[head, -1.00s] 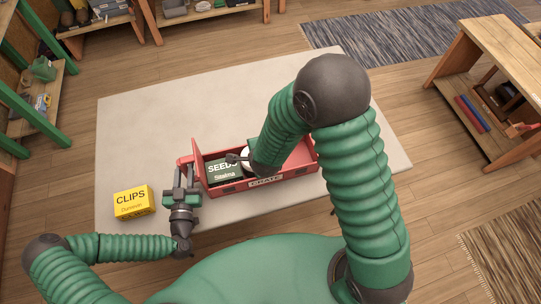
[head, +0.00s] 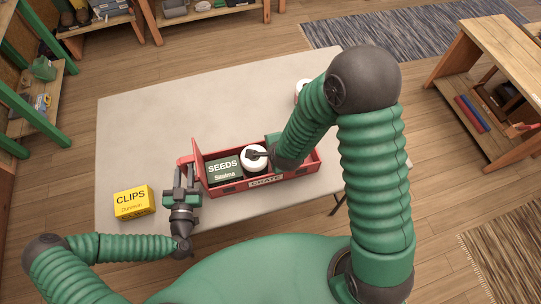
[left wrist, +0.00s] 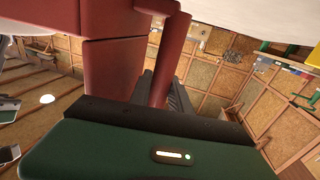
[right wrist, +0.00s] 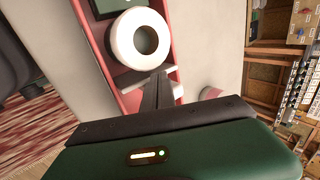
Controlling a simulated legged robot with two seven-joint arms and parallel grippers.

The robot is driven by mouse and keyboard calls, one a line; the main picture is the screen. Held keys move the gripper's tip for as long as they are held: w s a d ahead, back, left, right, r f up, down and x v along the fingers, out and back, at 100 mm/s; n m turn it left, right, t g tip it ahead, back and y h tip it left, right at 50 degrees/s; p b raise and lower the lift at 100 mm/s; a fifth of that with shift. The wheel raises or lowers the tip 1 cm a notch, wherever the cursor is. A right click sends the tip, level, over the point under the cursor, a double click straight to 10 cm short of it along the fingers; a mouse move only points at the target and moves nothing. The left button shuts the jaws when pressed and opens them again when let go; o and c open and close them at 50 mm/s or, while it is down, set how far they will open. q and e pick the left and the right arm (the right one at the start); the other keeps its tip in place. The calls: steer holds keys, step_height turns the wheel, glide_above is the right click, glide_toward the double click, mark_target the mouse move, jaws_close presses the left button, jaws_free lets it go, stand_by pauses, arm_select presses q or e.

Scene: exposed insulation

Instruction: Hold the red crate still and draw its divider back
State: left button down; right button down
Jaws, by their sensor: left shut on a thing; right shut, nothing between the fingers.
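The red crate (head: 297,172) stands near the front of the table, with a SEEDS box (head: 224,169) and a white roll (head: 253,162) inside. My left gripper (head: 181,170) is at the crate's left end. In the left wrist view it is shut on a red handle bar (left wrist: 171,55) beside the crate wall (left wrist: 112,70). My right gripper (head: 252,155) is over the crate, its fingers by the white roll. In the right wrist view its fingers (right wrist: 160,76) are shut and empty beside a grey crosspiece (right wrist: 128,78), possibly the divider. Whether they touch it I cannot tell.
A yellow CLIPS box (head: 134,202) sits on the table (head: 150,125) left of my left gripper. A white object (head: 301,87) stands at the back right, partly behind my right arm. The table's back left is clear.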

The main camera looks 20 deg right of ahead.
arm_select(q)
steer(key=shift+s+f, duration=0.1)
steer(key=shift+f, duration=0.25)
arm_select(e)
steer(key=shift+d, duration=1.05)
steer(key=d, duration=0.7)
steer(key=shift+d, duration=1.45)
steer(key=a, duration=0.2)
steer(key=shift+a, duration=0.3)
